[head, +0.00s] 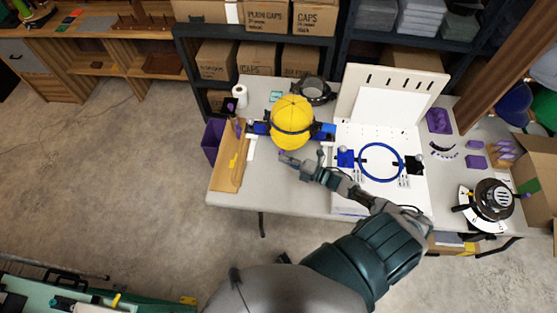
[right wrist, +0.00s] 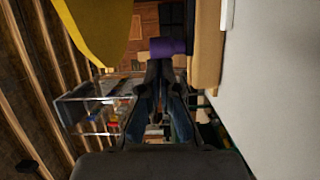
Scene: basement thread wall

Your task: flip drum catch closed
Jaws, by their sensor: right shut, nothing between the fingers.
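A yellow cap (head: 292,123) sits on a dark rounded holder, probably the drum, with a dark band around it and blue parts (head: 325,132) at its sides. I cannot make out the catch itself. My right gripper (head: 283,156) is shut and empty, just in front of the cap and apart from it. In the right wrist view its fingers (right wrist: 163,72) are together, and the yellow cap (right wrist: 103,28) shows at the upper left. My left gripper is not in view.
A blue hoop (head: 382,144) is on a white board to the right. A wooden tray (head: 222,176) and a purple bin (head: 213,140) are at the table's left. A white thread roll (head: 240,94) stands behind. A dark round device (head: 492,199) is at the right.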

